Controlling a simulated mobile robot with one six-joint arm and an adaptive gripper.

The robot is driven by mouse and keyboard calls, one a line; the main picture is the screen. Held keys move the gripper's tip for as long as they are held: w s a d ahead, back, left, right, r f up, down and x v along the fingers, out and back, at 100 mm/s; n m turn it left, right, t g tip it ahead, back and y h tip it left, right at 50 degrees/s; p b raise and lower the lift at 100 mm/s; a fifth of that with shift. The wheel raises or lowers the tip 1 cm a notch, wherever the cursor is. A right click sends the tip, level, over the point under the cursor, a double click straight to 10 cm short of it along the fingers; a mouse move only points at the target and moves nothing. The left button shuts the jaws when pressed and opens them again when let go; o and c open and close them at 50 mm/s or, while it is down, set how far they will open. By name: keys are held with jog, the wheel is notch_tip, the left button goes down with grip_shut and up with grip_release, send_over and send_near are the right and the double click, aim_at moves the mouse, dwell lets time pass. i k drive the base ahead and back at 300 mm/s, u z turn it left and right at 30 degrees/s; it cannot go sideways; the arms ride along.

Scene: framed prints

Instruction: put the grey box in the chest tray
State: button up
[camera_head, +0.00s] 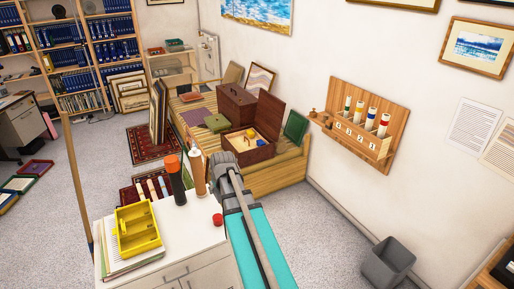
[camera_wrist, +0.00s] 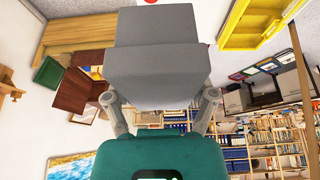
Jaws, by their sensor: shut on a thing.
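The grey box (camera_wrist: 160,58) fills the upper middle of the wrist view, held between the two grey fingers of my gripper (camera_wrist: 160,98). In the head view my gripper (camera_head: 222,166) is above the right side of the white cabinet, in front of the open chest. I cannot clearly tell the box from the gripper there. The open dark-red chest (camera_head: 255,155) stands on the wooden bench with its lid up. Its pale tray (camera_head: 237,143) shows inside, with small yellow things in it. The gripper appears nearer to me than the chest, apart from it.
The white cabinet (camera_head: 190,240) carries a yellow crate (camera_head: 137,230), papers, bottles and a red lid (camera_head: 218,219). A grey bin (camera_head: 388,262) stands on the floor at right.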

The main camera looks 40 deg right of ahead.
aim_at(235, 141)
jog(key=z, duration=0.5)
jog(key=k, duration=1.1)
jog(key=z, duration=0.8)
jog(key=i, duration=1.5)
jog(key=z, duration=0.4)
jog(key=i, duration=1.65)
jog(key=u, duration=0.35)
jog(key=i, duration=0.75)
jog(key=u, duration=0.25)
